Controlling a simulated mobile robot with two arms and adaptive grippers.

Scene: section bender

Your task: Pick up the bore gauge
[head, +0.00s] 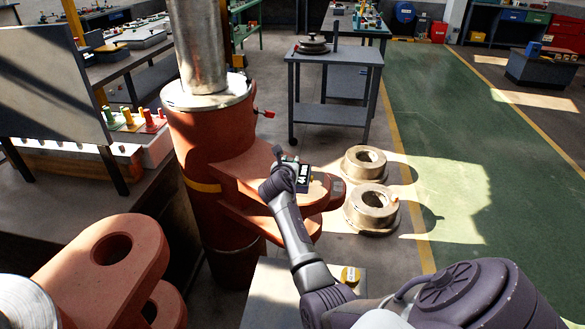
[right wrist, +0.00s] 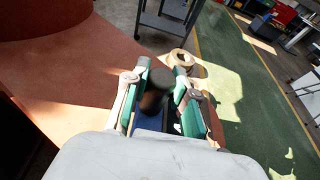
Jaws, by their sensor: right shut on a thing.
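My right gripper (head: 288,163) is over the flat orange arm of the section bender in the head view. In the right wrist view its two green-padded fingers (right wrist: 162,77) stand on either side of a dark, rounded piece with a blue part below it. I take this piece to be the bore gauge (right wrist: 155,92); the gripper is shut on it. The hand hides most of the gauge in the head view, and its lower end is hidden in the wrist view. I cannot tell whether it touches the orange surface. My left gripper is not in view.
The bender's orange column (head: 205,140) stands just left of my right gripper. Two beige rings (head: 371,208) lie on the floor to the right. A grey cart (head: 335,57) stands behind. The green floor lane (head: 470,150) at the right is clear.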

